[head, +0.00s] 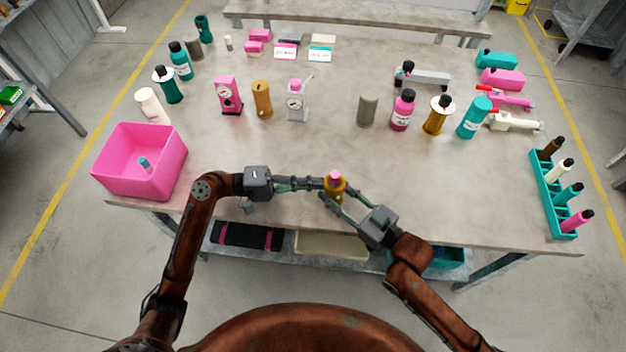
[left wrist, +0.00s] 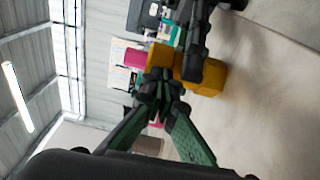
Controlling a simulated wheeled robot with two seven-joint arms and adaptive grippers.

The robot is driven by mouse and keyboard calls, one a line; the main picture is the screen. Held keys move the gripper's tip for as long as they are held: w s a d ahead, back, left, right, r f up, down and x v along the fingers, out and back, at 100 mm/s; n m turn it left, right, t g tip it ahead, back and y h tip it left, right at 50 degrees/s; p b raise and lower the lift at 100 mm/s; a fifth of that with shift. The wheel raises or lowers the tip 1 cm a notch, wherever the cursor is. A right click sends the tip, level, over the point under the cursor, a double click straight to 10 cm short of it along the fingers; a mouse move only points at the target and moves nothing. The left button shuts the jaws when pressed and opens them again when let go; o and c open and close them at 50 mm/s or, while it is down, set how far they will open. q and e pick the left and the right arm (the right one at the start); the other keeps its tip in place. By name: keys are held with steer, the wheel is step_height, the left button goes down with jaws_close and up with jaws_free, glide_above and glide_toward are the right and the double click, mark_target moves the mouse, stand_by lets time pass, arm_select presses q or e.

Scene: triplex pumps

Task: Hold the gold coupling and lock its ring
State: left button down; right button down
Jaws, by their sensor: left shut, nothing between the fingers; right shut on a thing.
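The gold coupling (head: 336,186) is held up near the table's front edge, with a pink part at its top. It also shows in the left wrist view (left wrist: 208,78), where its pink end points left. My right gripper (head: 334,199) is shut on the coupling's gold body, and its dark finger crosses it in the left wrist view. My left gripper (head: 322,183) is shut and empty, with its fingertips beside the coupling. In the left wrist view these tips (left wrist: 157,88) overlap the coupling's edge; I cannot tell whether they touch it. The fingers partly hide the coupling.
A pink bin (head: 140,160) with a small teal item inside stands at the left. A teal rack (head: 553,190) of bottles stands at the right edge. Several bottles, gauges and cylinders line the table (head: 270,150) behind. The table between them and my grippers is mostly clear.

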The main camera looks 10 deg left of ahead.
arm_select(q)
steer(key=s+n+t, duration=0.1)
steer(key=n+t, duration=0.1)
steer(key=shift+s+d+t+y, duration=0.25)
steer(key=shift+s+t+y, duration=0.05)
steer(key=shift+s+t, duration=0.1)
arm_select(e)
steer(key=shift+f, duration=0.2)
arm_select(q)
steer(key=shift+s+d+r, duration=0.1)
steer(key=shift+s+d, duration=0.15)
steer(key=shift+s, duration=0.15)
steer(key=shift+a, duration=0.1)
steer(key=v, duration=0.3)
steer(key=s+v, duration=0.1)
steer(key=v, duration=0.5)
steer(key=shift+s+a, duration=0.1)
steer(key=shift+s, duration=0.4)
arm_select(e)
steer(key=c, duration=1.3)
jaws_free()
steer(key=shift+r, duration=0.15)
